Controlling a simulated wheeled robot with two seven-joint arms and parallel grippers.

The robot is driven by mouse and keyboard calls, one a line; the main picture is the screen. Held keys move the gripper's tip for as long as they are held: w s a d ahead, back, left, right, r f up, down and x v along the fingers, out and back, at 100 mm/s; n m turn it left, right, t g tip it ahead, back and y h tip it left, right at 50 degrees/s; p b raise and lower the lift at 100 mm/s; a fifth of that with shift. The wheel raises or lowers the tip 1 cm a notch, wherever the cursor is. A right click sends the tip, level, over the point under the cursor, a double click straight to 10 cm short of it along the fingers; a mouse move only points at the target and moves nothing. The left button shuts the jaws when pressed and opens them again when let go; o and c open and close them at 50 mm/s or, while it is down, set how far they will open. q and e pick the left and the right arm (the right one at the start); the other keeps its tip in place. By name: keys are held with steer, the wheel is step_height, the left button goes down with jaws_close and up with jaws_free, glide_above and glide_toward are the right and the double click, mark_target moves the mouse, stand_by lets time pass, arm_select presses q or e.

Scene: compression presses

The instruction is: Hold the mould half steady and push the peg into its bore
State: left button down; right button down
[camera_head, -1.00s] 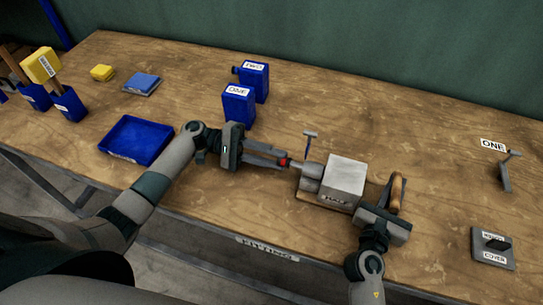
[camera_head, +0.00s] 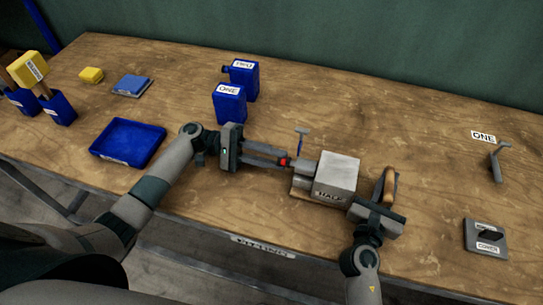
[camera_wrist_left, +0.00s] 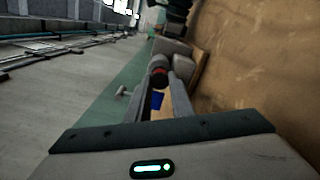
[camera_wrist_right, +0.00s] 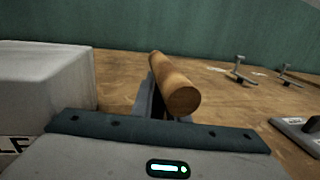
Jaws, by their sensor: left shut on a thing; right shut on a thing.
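The mould half (camera_head: 338,175) is a pale grey block labelled HALF, standing near the table's front edge. Its corner shows in the right wrist view (camera_wrist_right: 45,85). My right gripper (camera_head: 384,200) is shut on the wooden handle (camera_wrist_right: 175,85) at the block's right side. My left gripper (camera_head: 283,162) is shut on the peg, whose red band (camera_wrist_left: 159,71) shows at the fingertips. The peg's grey body (camera_head: 300,167) lies roughly level and points right, into the block's left side. How deep it sits in the bore is hidden.
A small T-shaped stand (camera_head: 301,140) rises just behind the peg. Blue bottles (camera_head: 229,103) and an empty blue tray (camera_head: 128,142) are further left. A grey cover plate (camera_head: 486,240) and a bracket (camera_head: 496,160) are at right. Table behind the block is clear.

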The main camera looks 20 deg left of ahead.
arm_select(q)
steer(key=shift+d, duration=0.7)
steer(key=c, duration=1.5)
jaws_free()
steer(key=shift+a, duration=0.15)
steer(key=a, duration=1.1)
steer(key=shift+w+a, duration=0.1)
steer(key=shift+a, duration=0.3)
